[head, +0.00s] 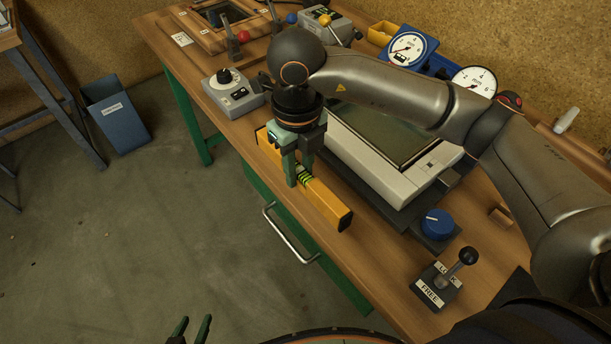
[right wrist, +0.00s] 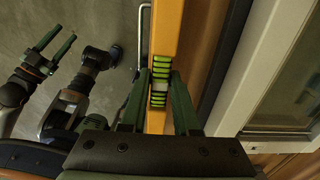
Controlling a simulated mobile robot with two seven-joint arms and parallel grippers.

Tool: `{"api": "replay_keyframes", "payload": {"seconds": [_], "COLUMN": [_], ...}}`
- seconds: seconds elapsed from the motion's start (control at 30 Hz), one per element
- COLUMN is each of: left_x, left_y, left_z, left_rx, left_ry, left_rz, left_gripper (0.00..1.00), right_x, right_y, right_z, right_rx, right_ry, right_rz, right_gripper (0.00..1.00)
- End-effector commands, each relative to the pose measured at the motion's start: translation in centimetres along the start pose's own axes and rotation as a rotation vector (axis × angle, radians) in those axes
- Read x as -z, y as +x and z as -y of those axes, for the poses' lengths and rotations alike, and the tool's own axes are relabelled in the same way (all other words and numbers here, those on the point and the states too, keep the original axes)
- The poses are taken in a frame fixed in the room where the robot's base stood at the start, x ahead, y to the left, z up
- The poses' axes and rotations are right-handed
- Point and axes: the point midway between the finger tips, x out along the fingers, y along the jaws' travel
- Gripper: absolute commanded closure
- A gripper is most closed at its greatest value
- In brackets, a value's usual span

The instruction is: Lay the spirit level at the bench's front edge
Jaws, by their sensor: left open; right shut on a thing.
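The spirit level (head: 327,204) is a long yellow bar with a black end and green vials. It lies along the bench's front edge in the head view, or just above it; I cannot tell whether it touches the top. My right gripper (head: 298,182) points down and is shut on the level's middle, with a finger on either side. In the right wrist view the level (right wrist: 167,35) runs between the fingers of that gripper (right wrist: 160,85). My left gripper (head: 192,328) is open and empty at the bottom of the head view, over the floor. The bench (head: 385,305) has a wooden top.
A pale framed glass panel (head: 375,175) stands behind the level. A blue knob (head: 437,224) and a LOCK/FREE lever (head: 440,282) are at right. A grey dial box (head: 233,90) is beyond the level's far end. A drawer handle (head: 285,235) juts from the front.

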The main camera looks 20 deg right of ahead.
Motion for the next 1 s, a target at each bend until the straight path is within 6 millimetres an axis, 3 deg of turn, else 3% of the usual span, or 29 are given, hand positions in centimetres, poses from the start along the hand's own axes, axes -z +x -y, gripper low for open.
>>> {"api": "replay_keyframes", "payload": {"seconds": [0.37,0.57,0.93,0.97,1.0], "left_x": [0.1,0.5,0.0,0.1,0.1], "left_y": [0.0,-0.3,0.0,0.0,-0.1], "left_z": [0.0,0.1,0.1,0.1,0.1], "left_rx": [0.002,0.003,0.003,0.003,0.003], "left_ry": [-0.001,-0.002,-0.002,-0.002,-0.002], "left_rz": [0.0,0.0,0.001,0.001,0.003], "left_gripper": [0.5,0.5,0.5,0.5,0.5], "right_x": [-0.9,-0.9,-1.0,-1.0,-1.0], "right_y": [2.9,5.6,6.3,6.3,6.2], "right_z": [2.2,2.1,2.1,2.1,2.1], "right_rx": [0.0,-0.001,0.0,0.0,0.0], "right_ry": [0.002,-0.001,-0.001,-0.001,-0.001], "right_rz": [-0.001,-0.001,0.002,0.002,0.002], "right_gripper": [1.0,1.0,1.0,0.7,0.65]}}
